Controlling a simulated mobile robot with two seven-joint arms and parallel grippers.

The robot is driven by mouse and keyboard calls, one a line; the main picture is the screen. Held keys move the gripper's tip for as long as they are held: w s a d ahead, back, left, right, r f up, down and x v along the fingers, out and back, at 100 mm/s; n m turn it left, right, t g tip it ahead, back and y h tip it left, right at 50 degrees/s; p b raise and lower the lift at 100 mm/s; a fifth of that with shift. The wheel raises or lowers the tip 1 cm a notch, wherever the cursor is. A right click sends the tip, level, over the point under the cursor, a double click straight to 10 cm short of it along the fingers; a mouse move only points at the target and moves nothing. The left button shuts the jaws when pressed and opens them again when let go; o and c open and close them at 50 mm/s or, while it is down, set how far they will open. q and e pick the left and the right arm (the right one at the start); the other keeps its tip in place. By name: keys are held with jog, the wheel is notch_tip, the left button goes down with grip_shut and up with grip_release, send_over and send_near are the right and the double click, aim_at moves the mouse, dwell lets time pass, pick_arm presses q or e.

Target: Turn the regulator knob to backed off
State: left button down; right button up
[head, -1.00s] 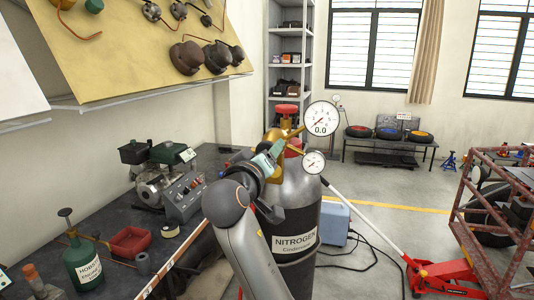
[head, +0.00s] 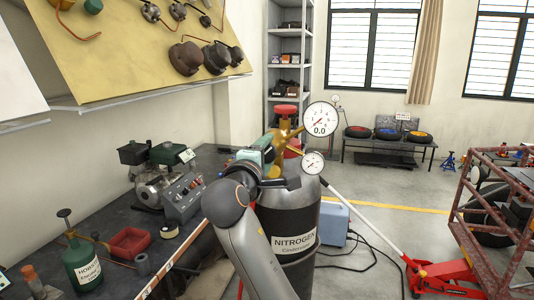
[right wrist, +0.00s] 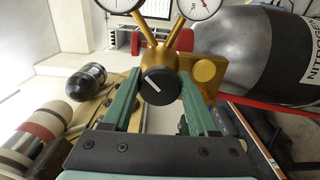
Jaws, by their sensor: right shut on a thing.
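The black regulator knob (right wrist: 161,86) has a white pointer line that slants to the upper left in the right wrist view. It sits on the brass regulator body (right wrist: 206,70), on the nitrogen cylinder (head: 290,216). My right gripper (right wrist: 160,80) has its green fingers on either side of the knob and is shut on it. In the head view my right gripper (head: 264,152) reaches the regulator from the left and hides the knob. The large gauge (head: 320,119) reads 0.0; a smaller gauge (head: 313,162) sits below it. My left gripper is not in view.
A red valve handwheel (head: 286,111) tops the cylinder. A dark workbench (head: 205,160) with a green bottle (head: 82,262) and a red tray (head: 130,242) runs along the left. A red floor jack (head: 440,277) stands at the right.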

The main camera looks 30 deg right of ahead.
jog(key=n, duration=0.3)
jog(key=shift+r+n, duration=0.15)
jog(key=shift+n, duration=1.95)
jog(key=o, duration=1.4)
jog(key=shift+c, duration=0.2)
jog(key=shift+a, duration=0.15)
jog(key=b+v, duration=0.2)
jog(key=v, duration=1)
jog(key=shift+s, duration=0.2)
